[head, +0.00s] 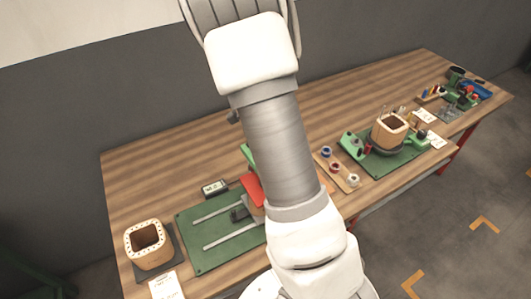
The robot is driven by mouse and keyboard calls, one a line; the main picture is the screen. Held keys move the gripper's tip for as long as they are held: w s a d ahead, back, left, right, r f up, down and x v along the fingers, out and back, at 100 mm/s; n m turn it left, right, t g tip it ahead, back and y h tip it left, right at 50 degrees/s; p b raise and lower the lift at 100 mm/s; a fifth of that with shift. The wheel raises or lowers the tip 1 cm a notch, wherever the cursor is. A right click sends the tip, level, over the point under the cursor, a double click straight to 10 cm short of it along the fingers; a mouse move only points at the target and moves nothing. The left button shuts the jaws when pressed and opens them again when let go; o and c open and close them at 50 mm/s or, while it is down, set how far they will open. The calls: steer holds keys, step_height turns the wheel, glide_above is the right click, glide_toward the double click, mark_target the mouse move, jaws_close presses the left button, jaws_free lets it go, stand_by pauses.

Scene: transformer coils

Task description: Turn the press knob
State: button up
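A green and red device (252,187), possibly the press, stands at the middle of the wooden bench and is mostly hidden behind my arm. I cannot make out a knob on it. A green base plate (207,262) with two pale rails lies to its left and in front, with a small dark block (239,214) near the rails. My arm crosses the middle of the view from top to bottom. My gripper is not in view.
A square wooden coil frame (146,242) stands at the bench's left end, a small display box (214,188) behind the plate. To the right are a rack of spools (337,172), another coil (389,132) on a green mat (375,164), and several tools. The bench's back left (160,165) is clear.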

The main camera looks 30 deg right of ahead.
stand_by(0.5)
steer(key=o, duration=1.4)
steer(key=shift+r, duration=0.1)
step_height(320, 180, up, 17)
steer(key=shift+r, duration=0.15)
